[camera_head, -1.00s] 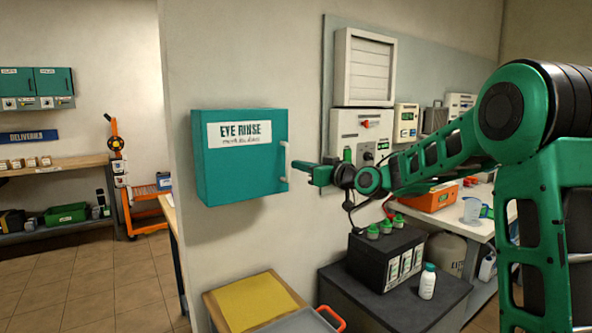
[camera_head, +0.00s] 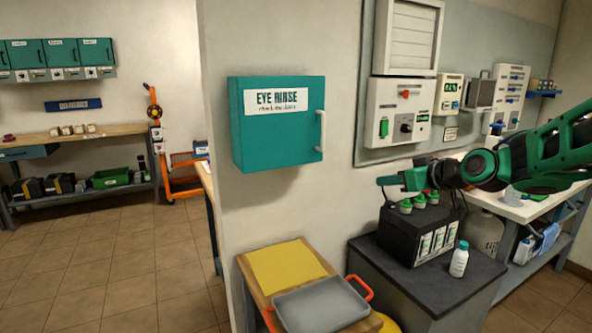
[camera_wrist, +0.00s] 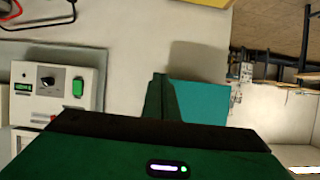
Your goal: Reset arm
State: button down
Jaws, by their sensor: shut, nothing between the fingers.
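My gripper (camera_head: 390,181) is shut and empty. A gap shows between my gripper and the handle. In the wrist view, my green finger (camera_wrist: 160,97) stands in front of the teal cabinet (camera_wrist: 203,102), whose left part it hides.
The black battery (camera_head: 420,235) and a white bottle (camera_head: 459,260) stand on a dark stand (camera_head: 400,283). A grey tray (camera_head: 325,305) with orange handles sits by a yellow mat (camera_head: 285,267). A control panel (camera_head: 398,111) is on the wall. Floor at left is clear.

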jog(key=s+d+f+m+g+h, duration=0.2)
jog(key=s+d+f+g, duration=0.15)
jog(key=s, duration=0.55)
jog(key=s+d+f+m+g+h, duration=0.25)
jog(key=s+d+f, duration=0.25)
jog(key=s, duration=0.5)
jog(key=s+d+f+m+g+h, duration=0.1)
jog(key=s+d+f+m+g, duration=0.3)
jog(key=s, duration=0.5)
jog(key=s+f+m+g, duration=0.2)
jog(key=s, duration=1.1)
jog(key=shift+f, duration=0.4)
jog(key=shift+d+m, duration=0.1)
jog(key=shift+m, duration=0.15)
